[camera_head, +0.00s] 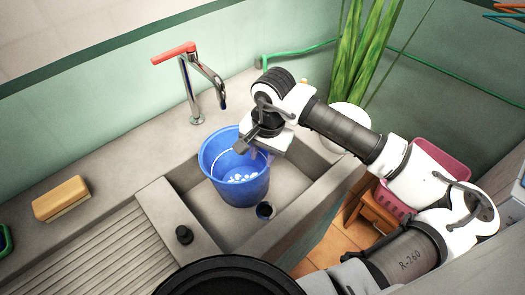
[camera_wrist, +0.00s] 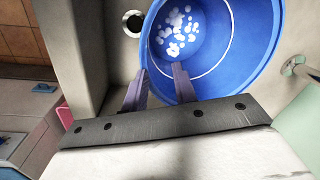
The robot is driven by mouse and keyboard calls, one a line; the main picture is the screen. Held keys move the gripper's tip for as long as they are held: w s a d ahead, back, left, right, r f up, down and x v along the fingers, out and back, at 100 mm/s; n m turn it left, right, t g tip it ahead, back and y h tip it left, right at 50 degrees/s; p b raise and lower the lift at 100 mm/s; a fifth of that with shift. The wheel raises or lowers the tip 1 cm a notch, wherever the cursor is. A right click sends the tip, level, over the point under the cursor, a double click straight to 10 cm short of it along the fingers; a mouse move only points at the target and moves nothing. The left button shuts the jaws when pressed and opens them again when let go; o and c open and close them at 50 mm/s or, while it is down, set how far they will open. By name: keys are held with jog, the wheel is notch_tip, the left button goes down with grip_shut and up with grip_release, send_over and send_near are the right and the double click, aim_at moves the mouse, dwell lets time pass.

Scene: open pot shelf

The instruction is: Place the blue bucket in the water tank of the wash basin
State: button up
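The blue bucket (camera_head: 225,178) is inside the water tank (camera_head: 288,206) of the grey wash basin, roughly upright near its back left side. Pale spots lie on its inner bottom, and a thin light handle curves across its inside. My gripper (camera_head: 250,148) is at the bucket's upper right rim. In the wrist view my gripper's (camera_wrist: 159,70) two fingers are apart, with the near edge of the bucket (camera_wrist: 240,50) between them: one finger is outside the rim and the other over the inside. I cannot tell whether either finger touches it.
A chrome tap (camera_head: 190,88) with a red lever stands behind the tank. A dark drain (camera_head: 265,211) is beside the bucket. A pink basket (camera_head: 440,165) and potted plant (camera_head: 349,118) stand at right.

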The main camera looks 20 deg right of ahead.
notch_tip(320, 180, up, 12)
jog(key=d+b, duration=0.1)
jog(key=b, duration=0.1)
jog(key=shift+s+f, duration=0.2)
jog(key=shift+s, duration=0.2)
